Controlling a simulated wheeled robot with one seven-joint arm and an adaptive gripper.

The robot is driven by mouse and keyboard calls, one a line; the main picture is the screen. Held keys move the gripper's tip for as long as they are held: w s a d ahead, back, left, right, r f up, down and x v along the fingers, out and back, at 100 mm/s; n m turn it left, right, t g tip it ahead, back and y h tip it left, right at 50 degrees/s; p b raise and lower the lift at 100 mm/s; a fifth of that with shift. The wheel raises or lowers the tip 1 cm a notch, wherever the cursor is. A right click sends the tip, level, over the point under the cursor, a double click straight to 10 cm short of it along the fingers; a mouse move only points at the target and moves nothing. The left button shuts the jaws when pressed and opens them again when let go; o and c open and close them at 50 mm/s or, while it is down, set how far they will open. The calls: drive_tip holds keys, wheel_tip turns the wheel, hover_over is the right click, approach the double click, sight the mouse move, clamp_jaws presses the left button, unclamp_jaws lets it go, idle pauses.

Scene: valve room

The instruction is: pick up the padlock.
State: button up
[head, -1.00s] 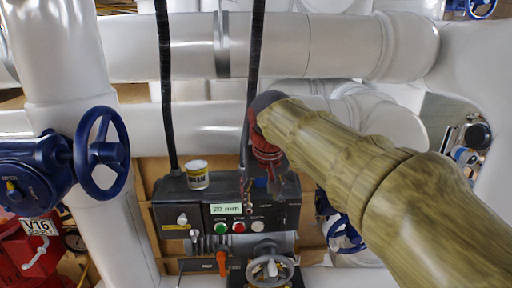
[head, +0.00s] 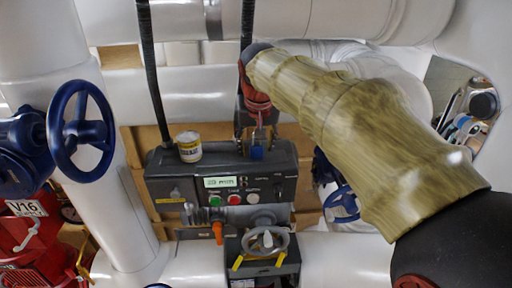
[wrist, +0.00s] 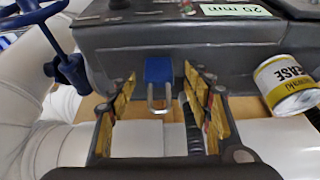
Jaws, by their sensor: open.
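The padlock (head: 257,153) has a blue body and lies on top of the dark control box (head: 178,168), near its back edge. In the wrist view the padlock (wrist: 158,71) shows its blue body with the silver shackle pointing towards me. My gripper (head: 257,128) is above the back of the box in the head view, close to the padlock. In the wrist view my gripper (wrist: 160,92) is open, its yellow-padded fingers on either side of the padlock's line with gaps to both sides. I cannot tell how far above it they are.
A grease can (head: 189,147) stands on the box left of the padlock; it also shows in the wrist view (wrist: 286,84). Black hoses (head: 150,70) run down behind the box. White pipes (head: 190,95) lie behind, and a blue handwheel (head: 82,131) stands at left.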

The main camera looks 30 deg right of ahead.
drive_tip(key=shift+w+d+f, duration=0.25)
drive_tip(key=shift+w+f, duration=0.05)
drive_tip(key=shift+f, duration=0.35)
drive_tip(key=shift+s, duration=0.1)
drive_tip(key=shift+a, duration=0.1)
drive_tip(key=shift+c, duration=0.3)
drive_tip(key=c, duration=1.1)
